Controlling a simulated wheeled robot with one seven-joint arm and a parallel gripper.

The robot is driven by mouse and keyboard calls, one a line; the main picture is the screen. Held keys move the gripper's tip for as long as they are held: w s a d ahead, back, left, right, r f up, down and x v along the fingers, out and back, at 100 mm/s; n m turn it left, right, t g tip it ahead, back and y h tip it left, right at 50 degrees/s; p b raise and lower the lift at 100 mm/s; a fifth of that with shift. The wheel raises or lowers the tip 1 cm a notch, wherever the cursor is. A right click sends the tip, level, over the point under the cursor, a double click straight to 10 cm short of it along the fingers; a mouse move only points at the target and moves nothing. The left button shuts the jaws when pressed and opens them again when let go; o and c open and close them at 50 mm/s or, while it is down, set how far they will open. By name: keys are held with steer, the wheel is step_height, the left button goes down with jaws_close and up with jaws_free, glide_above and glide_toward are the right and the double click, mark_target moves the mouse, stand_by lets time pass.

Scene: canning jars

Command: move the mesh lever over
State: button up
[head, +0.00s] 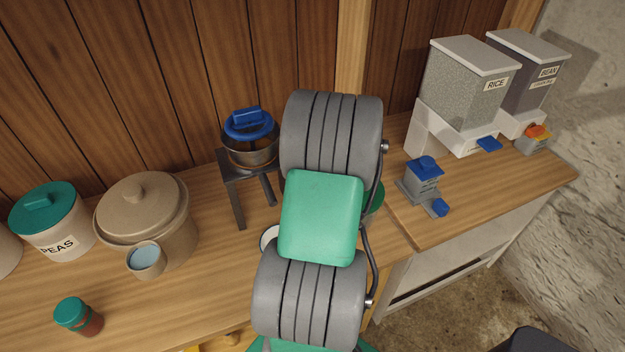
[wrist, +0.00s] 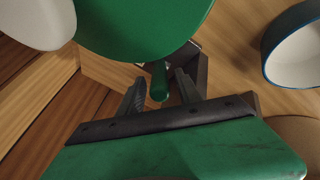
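In the wrist view my gripper (wrist: 160,77) is open, with its two dark fingers apart. A short green peg (wrist: 159,82) shows between the fingers, with a small gap visible on each side; it may be the mesh lever, but I cannot tell. Beyond it is a large green rounded disc (wrist: 145,25), cut off by the top edge. In the head view a sliver of green (head: 376,197) shows behind my arm, which hides my gripper and most of that spot. No mesh can be made out in either view.
A white bowl with a blue rim (wrist: 293,50) lies right of my gripper. A pot on a stand (head: 249,152) stands left of my arm, a grey-and-blue device (head: 425,180) right. Rice (head: 465,90) and bean (head: 530,75) dispensers stand at the back right. The left counter holds lidded pots.

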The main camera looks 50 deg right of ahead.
jaws_close()
stand_by(1.2)
